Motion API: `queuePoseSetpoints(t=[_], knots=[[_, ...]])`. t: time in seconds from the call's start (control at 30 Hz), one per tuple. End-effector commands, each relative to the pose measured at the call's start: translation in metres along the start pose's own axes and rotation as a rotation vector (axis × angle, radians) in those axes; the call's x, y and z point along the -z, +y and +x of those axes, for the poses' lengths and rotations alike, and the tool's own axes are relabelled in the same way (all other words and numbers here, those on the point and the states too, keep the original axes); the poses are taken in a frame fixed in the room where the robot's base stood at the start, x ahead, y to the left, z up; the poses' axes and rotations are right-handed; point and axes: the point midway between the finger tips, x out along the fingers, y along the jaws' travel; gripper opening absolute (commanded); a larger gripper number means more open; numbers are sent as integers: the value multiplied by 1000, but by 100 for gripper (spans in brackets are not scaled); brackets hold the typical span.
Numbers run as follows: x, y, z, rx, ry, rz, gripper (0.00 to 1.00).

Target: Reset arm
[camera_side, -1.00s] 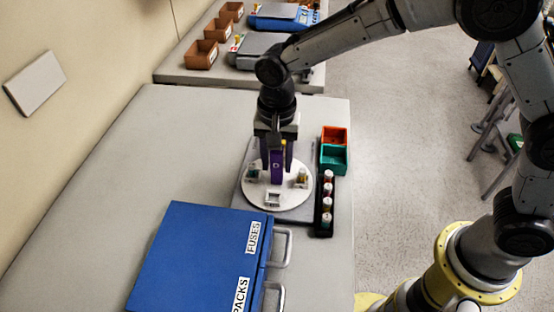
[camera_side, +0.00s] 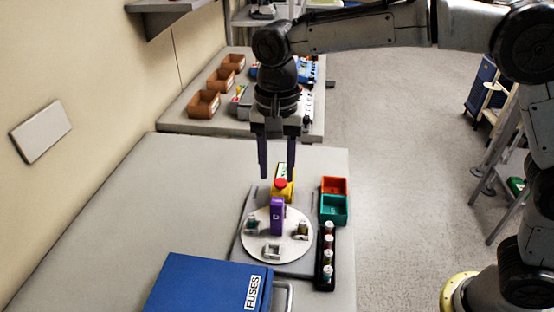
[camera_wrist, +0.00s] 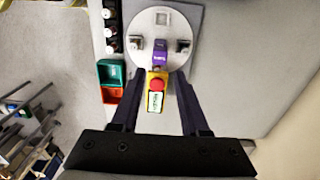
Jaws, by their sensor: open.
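My gripper (camera_side: 277,172) is raised above the table, pointing down, with its two dark fingers apart and nothing between them. In the wrist view my gripper (camera_wrist: 157,75) also shows spread fingers. Below it a purple block (camera_side: 277,216) stands upright on a round white plate (camera_side: 256,249). A yellow box with a red button (camera_side: 284,184) stands just behind the plate. In the wrist view the yellow box (camera_wrist: 156,98) and the purple block (camera_wrist: 159,53) lie in line between the fingers, below them.
Small fixtures sit on the plate. To its right are an orange bin (camera_side: 334,186), a teal bin (camera_side: 333,210) and a black rack of vials (camera_side: 325,258). A blue FUSES cabinet (camera_side: 205,287) stands in front. The table's left side (camera_side: 165,205) is clear.

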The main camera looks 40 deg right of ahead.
Motion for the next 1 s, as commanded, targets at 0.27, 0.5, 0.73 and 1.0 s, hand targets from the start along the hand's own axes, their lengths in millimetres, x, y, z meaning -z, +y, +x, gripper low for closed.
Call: queuePoseSetpoints(t=[0.27,0.5,0.73,1.0], knots=[[0,0,-13,-1,0,0,45],[1,1,-13,-1,0,2,45],[29,34,-63,96,36,90,45],[39,152,-112,228,129,109,45]])
